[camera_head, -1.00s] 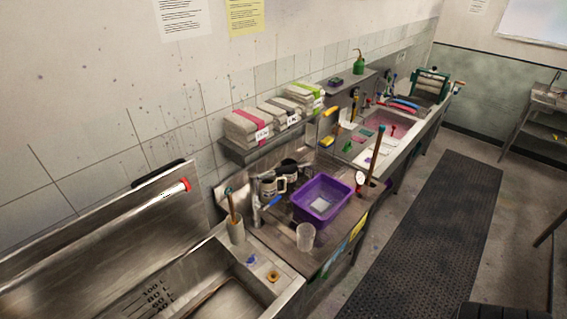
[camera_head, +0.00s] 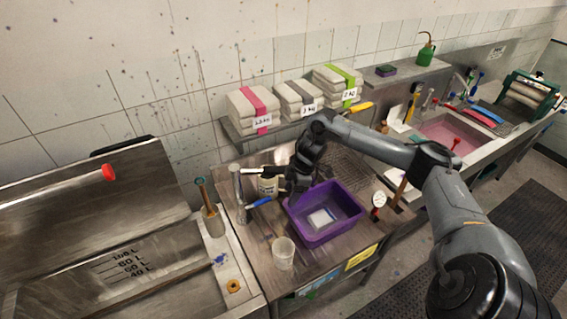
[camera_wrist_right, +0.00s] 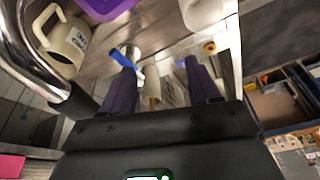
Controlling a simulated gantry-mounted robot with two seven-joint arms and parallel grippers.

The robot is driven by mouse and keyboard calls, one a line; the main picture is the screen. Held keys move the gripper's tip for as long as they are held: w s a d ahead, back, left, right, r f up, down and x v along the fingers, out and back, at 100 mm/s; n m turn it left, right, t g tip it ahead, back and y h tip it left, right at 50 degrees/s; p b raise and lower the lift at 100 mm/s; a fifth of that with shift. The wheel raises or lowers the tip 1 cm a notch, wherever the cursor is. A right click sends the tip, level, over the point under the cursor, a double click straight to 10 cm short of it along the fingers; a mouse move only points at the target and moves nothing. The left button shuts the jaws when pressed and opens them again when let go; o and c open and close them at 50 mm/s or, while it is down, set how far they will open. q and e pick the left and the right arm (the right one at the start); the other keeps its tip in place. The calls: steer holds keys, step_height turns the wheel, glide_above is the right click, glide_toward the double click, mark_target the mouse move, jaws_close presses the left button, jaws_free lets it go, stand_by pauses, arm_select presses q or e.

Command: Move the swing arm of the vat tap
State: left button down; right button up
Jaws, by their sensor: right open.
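The vat tap (camera_head: 240,195) is a chrome upright at the right of the steel vat (camera_head: 150,225), with a blue lever (camera_head: 260,202). A pale bar level with its top runs right towards my gripper; I cannot tell its end. My right gripper (camera_head: 280,184) is open, just right of the tap. Its dark fingers also show in the wrist view (camera_wrist_right: 160,70), apart and with nothing clearly gripped. My left gripper is out of view.
A purple tub (camera_head: 325,212) sits right beside my gripper. A clear beaker (camera_head: 283,252) stands in front, and a lettered jug (camera_head: 267,186) is close behind. A brush pot (camera_head: 213,222) is left of the tap. A shelf with stacked packets (camera_head: 300,100) is behind.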

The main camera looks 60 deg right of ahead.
steer(key=t+h, duration=0.1)
glide_toward(280, 167)
steer(key=s+a+f, duration=0.2)
steer(key=s+f, duration=0.1)
steer(key=f, duration=0.1)
step_height(280, 167, up, 4)
steer(key=w+d+t, duration=0.1)
steer(key=w+t, duration=0.1)
steer(key=shift+m+h, duration=0.3)
steer(key=x, duration=0.3)
steer(key=p+x, duration=0.1)
steer(key=x, duration=0.5)
steer(key=shift+s+d+f, duration=0.1)
steer(key=shift+s, duration=0.25)
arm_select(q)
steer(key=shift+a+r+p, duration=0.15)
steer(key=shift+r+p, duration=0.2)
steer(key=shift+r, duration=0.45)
arm_select(e)
steer(key=shift+w+f, duration=0.25)
steer(key=shift+f, duration=0.4)
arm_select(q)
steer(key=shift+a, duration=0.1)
arm_select(e)
steer(key=c, duration=0.4)
jaws_close()
